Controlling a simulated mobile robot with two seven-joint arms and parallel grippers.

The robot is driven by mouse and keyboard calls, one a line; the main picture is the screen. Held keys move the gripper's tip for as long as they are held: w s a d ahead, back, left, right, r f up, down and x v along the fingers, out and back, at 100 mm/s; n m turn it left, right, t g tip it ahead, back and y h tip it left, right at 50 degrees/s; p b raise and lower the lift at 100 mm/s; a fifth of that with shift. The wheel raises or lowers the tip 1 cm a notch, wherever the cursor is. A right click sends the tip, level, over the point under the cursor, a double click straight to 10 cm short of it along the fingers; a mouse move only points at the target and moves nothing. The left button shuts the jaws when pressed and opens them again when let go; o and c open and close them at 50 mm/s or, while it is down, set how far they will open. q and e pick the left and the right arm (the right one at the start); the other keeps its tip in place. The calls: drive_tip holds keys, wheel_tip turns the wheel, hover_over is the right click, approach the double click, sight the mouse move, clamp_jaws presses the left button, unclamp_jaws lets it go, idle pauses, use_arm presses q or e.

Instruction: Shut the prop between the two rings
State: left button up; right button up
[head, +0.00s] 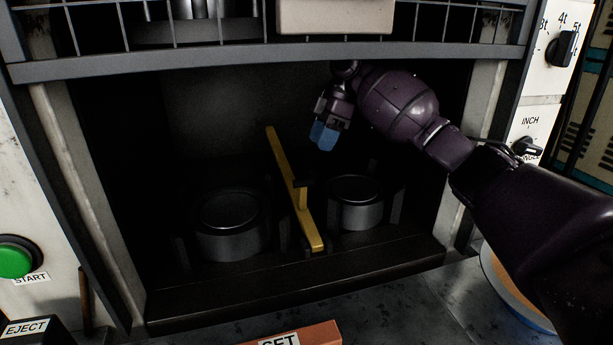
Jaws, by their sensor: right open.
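A yellow prop (283,166) stands as a slanting bar inside the dark recess, between two round dark rings. It has a small knob or handle on its right side. The left ring (229,243) and the right ring (356,217) are short grey cylinders on the recess floor. My left gripper is not in view.
A grey beam with a wire guard (440,45) crosses above the recess, and pale side posts frame it. A green start button (15,259) is at the left, and a dial panel (562,48) at the right. An orange SET block (300,335) lies in front. The recess is dim.

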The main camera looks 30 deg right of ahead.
drive_tip(key=b+x, duration=0.1)
drive_tip(key=x, duration=0.9)
drive_tip(key=shift+w, duration=0.1)
clamp_jaws()
